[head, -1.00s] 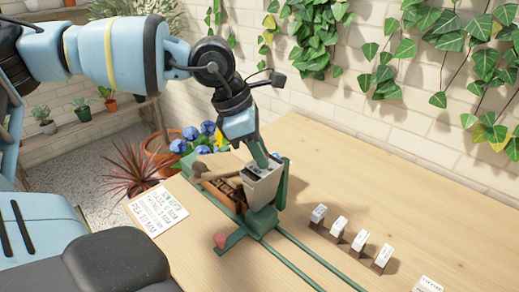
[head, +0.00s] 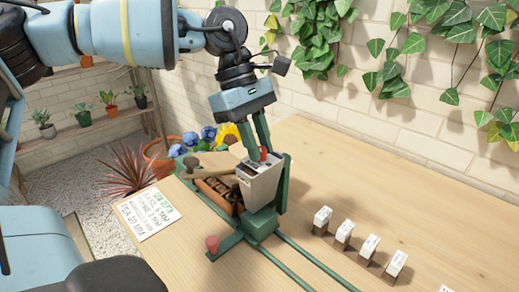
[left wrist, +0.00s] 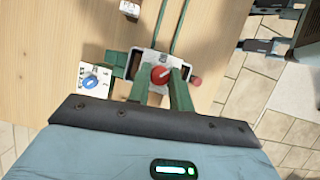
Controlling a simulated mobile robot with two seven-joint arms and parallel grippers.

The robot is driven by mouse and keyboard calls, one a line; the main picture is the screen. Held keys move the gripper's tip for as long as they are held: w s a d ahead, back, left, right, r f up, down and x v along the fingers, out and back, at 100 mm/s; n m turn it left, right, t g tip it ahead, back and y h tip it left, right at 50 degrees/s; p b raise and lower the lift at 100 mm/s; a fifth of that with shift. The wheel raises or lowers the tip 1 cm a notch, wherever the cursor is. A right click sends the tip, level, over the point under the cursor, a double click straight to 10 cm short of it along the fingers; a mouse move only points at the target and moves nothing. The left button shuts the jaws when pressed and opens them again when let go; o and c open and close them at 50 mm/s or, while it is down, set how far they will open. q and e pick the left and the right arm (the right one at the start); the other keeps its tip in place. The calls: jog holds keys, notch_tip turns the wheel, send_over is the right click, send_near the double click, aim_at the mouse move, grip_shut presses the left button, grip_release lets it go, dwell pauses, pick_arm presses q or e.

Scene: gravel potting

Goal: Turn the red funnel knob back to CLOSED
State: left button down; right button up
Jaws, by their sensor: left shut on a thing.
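In the left wrist view the red knob (left wrist: 161,76) is round with a light pointer line. My left gripper (head: 262,146) comes down from above and its green fingers are closed on the knob. In the left wrist view the left gripper's fingers (left wrist: 160,86) lie on either side of it. No readable CLOSED label shows.
A blue knob (left wrist: 91,81) on a white plate stands beside the funnel. A sign (head: 148,215) lies left. Several small label blocks (head: 344,231) stand right. The table's right side is mostly clear.

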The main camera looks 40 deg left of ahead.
pick_arm(q)
jog(key=shift+w+f+m+g+b, duration=0.15)
jog(key=shift+m+g+b, duration=0.25)
jog(key=shift+m, duration=0.5)
jog(key=m+g+b, duration=0.1)
jog(key=m, duration=0.1)
jog(key=shift+m, duration=0.4)
jog(key=m+y+b, duration=0.1)
jog(key=m, duration=0.1)
jog(key=m+g, duration=0.1)
jog(key=m, duration=0.2)
jog(key=shift+w+d+g+y+b, duration=0.1)
jog(key=shift+g+y+b, duration=0.2)
jog(key=shift+y+b, duration=0.1)
jog(key=c, duration=1.3)
grip_release()
jog(key=shift+o, duration=0.2)
jog(key=shift+r, duration=0.2)
jog(key=v, duration=0.7)
jog(key=shift+r+p, duration=0.3)
jog(key=shift+p, duration=0.1)
jog(key=shift+w, duration=0.1)
